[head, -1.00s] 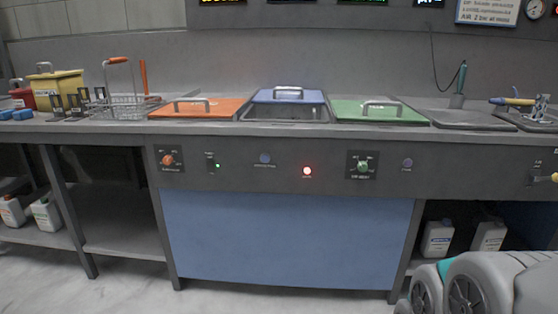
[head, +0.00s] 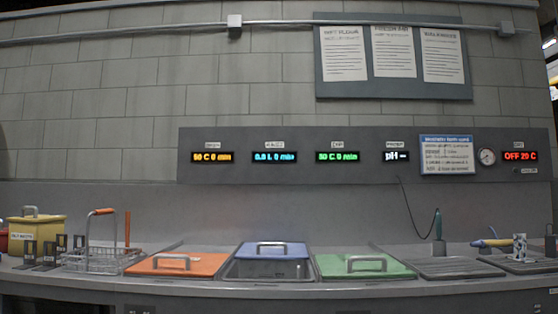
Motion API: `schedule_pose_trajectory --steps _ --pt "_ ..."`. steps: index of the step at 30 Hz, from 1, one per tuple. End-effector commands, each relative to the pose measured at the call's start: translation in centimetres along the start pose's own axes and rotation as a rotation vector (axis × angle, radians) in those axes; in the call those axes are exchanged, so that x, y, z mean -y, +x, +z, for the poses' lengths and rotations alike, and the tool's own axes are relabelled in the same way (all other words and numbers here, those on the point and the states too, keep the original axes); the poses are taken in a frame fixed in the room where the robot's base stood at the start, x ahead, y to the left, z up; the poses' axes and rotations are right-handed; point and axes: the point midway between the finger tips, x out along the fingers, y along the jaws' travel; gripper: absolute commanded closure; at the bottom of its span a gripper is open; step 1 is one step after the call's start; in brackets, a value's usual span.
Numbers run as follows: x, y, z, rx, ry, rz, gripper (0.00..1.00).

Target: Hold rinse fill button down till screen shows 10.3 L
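The rinse screen (head: 274,157) on the back panel shows blue digits that look like 0.0 L 0 min. The blue lid (head: 273,250) lies over the back of the middle tank (head: 268,270), whose front is partly uncovered. The front control panel with the buttons is below the picture now, so the rinse fill button is hidden. My gripper is not in view.
An orange lid (head: 178,264) and a green lid (head: 362,265) flank the middle tank. A wire basket (head: 103,258) and a yellow box (head: 38,236) stand at left. A pH probe (head: 438,228) stands at right. Other screens show an orange (head: 212,157) and a green readout (head: 337,157).

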Motion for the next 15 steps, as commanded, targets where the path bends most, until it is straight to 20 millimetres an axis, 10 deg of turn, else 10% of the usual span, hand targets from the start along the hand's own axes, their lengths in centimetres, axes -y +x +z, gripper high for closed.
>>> schedule_pose_trajectory --steps 9,15 --pt "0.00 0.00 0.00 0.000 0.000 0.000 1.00" --pt "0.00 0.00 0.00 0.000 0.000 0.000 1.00"
